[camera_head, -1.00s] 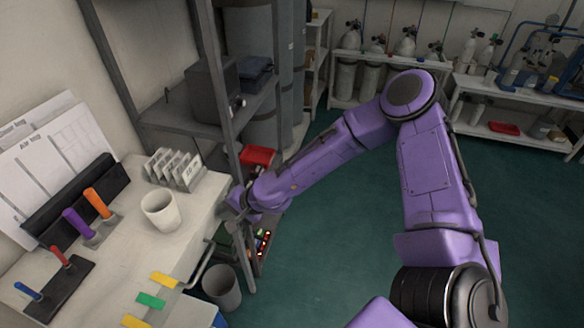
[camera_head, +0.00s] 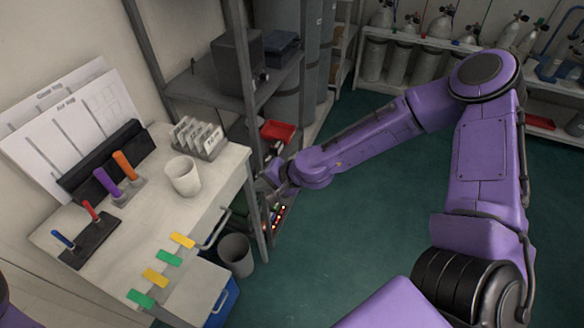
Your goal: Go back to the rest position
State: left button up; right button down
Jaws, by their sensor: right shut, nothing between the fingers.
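My right arm reaches in from the lower right, with its elbow raised high. My right gripper (camera_head: 268,183) is small in the picture, beside the right edge of the white worktable (camera_head: 215,207) and in front of the grey shelf rack. It is shut and holds nothing that I can see; its fingertips are hard to make out. My left gripper is out of view. Only a purple sliver of my own body shows at the lower left edge.
On the worktable stand a white cup (camera_head: 185,177), a card rack (camera_head: 198,138), levers with coloured handles and coloured tags. A bin (camera_head: 236,256) and a blue box stand below. A red tray (camera_head: 278,131) is near my gripper. The green floor (camera_head: 350,235) is clear.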

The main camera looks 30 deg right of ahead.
jog(key=p+v, duration=0.1)
jog(key=v, duration=0.5)
jog(key=shift+s+d, duration=0.25)
jog(key=s+d+f+m+h, duration=0.2)
jog(key=s+d+f+h, duration=0.3)
jog(key=d+f+h, duration=0.25)
jog(key=s+f+n+g, duration=0.2)
jog(key=s+f, duration=0.4)
jog(key=s, duration=0.4)
jog(key=s+a+f+n+g+h, duration=0.1)
jog(key=s+f+n, duration=0.3)
jog(key=s, duration=0.6)
notch_tip(320, 180, down, 3)
jog(key=shift+r+g, duration=0.2)
jog(key=shift+g, duration=0.6)
